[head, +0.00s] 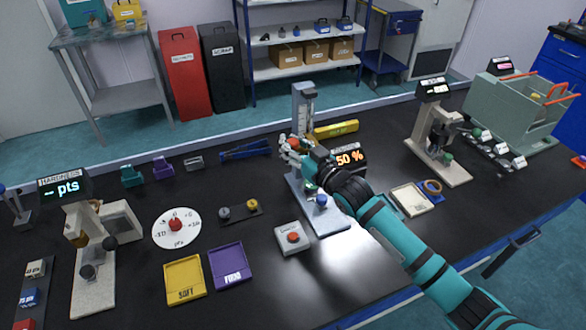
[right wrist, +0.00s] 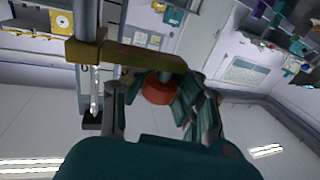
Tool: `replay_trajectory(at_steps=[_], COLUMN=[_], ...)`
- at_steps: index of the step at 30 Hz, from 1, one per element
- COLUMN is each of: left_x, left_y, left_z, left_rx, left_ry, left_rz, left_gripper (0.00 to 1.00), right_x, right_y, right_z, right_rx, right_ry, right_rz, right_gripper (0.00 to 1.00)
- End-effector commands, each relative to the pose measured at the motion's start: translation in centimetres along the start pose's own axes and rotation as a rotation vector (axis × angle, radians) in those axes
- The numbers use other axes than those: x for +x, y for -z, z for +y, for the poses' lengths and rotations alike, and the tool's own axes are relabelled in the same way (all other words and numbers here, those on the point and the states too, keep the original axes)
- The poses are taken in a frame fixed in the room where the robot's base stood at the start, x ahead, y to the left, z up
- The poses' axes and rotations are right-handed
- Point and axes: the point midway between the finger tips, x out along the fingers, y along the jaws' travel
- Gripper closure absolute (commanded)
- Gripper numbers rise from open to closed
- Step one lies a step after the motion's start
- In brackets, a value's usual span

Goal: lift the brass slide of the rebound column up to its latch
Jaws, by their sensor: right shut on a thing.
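The rebound column (head: 303,105) stands upright on its pale base near the middle of the bench in the head view. In the right wrist view the brass slide (right wrist: 125,57) is a bar fitted around the column's vertical rod (right wrist: 90,22), with a red knob (right wrist: 160,90) on its free end. My right gripper (head: 294,147) is at the column, its fingers on either side of the red knob and shut on it. The fingers hide most of the slide in the head view. The latch cannot be made out. My left gripper is not in view.
A red-button box (head: 293,238) and yellow (head: 185,279) and purple (head: 231,264) trays lie at the front left. Another instrument (head: 437,135) stands to the right.

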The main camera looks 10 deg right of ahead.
Motion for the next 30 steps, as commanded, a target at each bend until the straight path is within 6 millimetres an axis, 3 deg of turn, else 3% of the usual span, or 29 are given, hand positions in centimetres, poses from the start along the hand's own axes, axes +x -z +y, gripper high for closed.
replay_trajectory(at_steps=[1, 4, 12, 17, 24, 29, 30], left_x=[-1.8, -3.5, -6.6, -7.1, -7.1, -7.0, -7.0], left_y=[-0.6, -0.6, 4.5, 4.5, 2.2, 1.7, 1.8], left_z=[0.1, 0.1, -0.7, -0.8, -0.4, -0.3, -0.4], left_rx=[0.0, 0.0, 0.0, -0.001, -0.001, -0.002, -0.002], left_ry=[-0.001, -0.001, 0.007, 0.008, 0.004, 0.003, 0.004], left_rz=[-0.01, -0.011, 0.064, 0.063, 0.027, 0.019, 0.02], left_gripper=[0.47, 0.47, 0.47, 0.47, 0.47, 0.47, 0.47], right_x=[0.1, 0.1, 0.1, 0.1, 0.1, 0.1, 0.1], right_y=[1.9, 4.3, 8.6, 9.4, 9.5, 9.5, 9.5], right_z=[-0.2, -0.2, -0.2, -0.2, -0.1, -0.1, -0.1], right_rx=[-0.001, 0.0, 0.001, 0.001, 0.001, 0.001, 0.001], right_ry=[0.007, 0.008, 0.006, 0.006, 0.005, 0.005, 0.005], right_rz=[-0.001, -0.002, -0.005, -0.006, -0.006, -0.006, -0.006], right_gripper=[1.0, 1.0, 1.0, 1.0, 1.0, 1.0, 0.76])
